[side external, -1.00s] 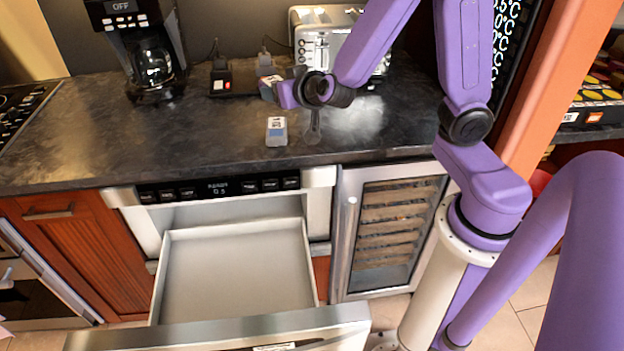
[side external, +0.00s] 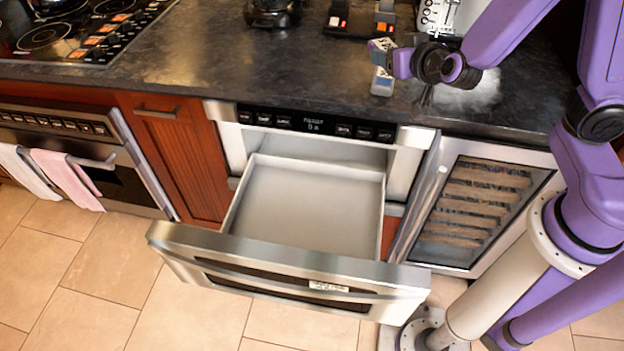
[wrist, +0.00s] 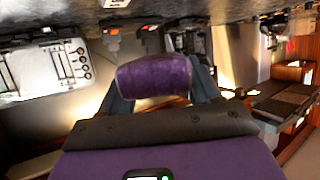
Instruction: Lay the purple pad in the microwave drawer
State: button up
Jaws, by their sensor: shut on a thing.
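The purple pad (wrist: 153,76) is a small rounded piece in the wrist view. My gripper (wrist: 160,80) is shut on it, with a grey finger at each side. In the side view my gripper (side external: 382,48) is over the dark counter, up and to the right of the drawer; the pad cannot be made out clearly there. The microwave drawer (side external: 310,205) is pulled out below the counter. Its pale tray looks empty, and its steel front (side external: 290,262) stands out over the floor.
A toaster (side external: 437,15) and a black power strip (side external: 355,25) are behind. A glass-fronted cooler (side external: 480,205) is right of the drawer. Space above the drawer is clear.

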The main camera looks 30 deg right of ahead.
jog(key=s+a+f+n+y, duration=0.2)
jog(key=a+f, duration=0.7)
jog(key=s+a+f+n+y, duration=0.2)
jog(key=s+a+f, duration=0.15)
jog(key=f, duration=0.35)
jog(key=s+a+f+n+y, duration=0.1)
jog(key=s+a+f+y, duration=0.15)
jog(key=s+f, duration=0.4)
jog(key=n+y, duration=0.2)
send_over(316, 243)
jog(key=shift+s+d+f, duration=0.1)
jog(key=shift+d+f, duration=0.05)
jog(key=shift+f, duration=11.45)
